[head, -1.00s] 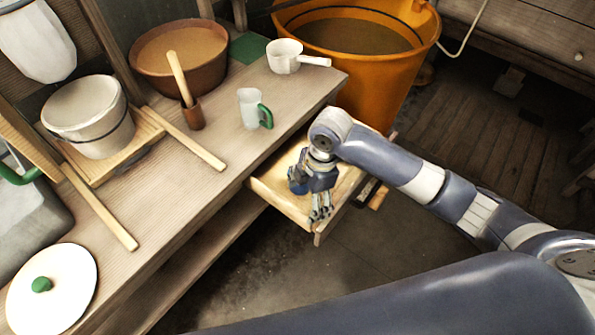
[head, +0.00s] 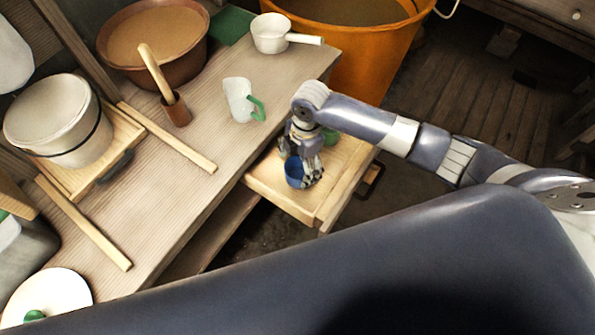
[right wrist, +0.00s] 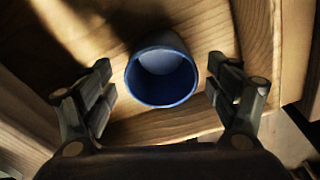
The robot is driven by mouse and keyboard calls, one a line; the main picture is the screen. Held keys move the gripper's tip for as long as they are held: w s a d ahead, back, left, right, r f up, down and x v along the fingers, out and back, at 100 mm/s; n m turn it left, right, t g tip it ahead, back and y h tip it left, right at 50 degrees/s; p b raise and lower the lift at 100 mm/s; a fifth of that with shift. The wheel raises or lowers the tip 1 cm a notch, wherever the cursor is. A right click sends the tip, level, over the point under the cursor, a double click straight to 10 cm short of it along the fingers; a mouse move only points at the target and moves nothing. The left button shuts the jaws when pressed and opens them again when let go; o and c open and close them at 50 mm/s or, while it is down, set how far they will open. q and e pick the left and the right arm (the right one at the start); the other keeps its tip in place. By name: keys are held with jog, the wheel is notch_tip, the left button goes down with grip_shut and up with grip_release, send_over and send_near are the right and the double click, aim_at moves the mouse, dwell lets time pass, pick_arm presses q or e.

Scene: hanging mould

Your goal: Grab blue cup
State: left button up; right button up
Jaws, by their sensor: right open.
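The blue cup (head: 294,172) is in the open wooden drawer (head: 275,185), partly covered by my right gripper in the head view. In the right wrist view the blue cup (right wrist: 162,72) shows its open rim and lies between the two spread fingers, with a gap on each side. My right gripper (head: 304,172) is open and empty, pointing down into the drawer; it also shows in the right wrist view (right wrist: 165,105). My left gripper is not in view.
A green object (head: 329,136) is behind my right gripper in the drawer. On the bench above stand a pale jug with a green handle (head: 239,100), a white saucepan (head: 271,34) and a brown bowl (head: 153,40). An orange tub (head: 365,55) is behind the drawer.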

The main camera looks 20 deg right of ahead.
aim_at(298, 172)
notch_tip(298, 172, down, 4)
jog(key=shift+s+a+r, duration=0.15)
jog(key=shift+r, duration=0.05)
jog(key=c, duration=1.2)
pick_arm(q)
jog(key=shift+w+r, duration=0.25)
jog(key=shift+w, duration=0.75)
pick_arm(e)
jog(key=shift+c, duration=0.2)
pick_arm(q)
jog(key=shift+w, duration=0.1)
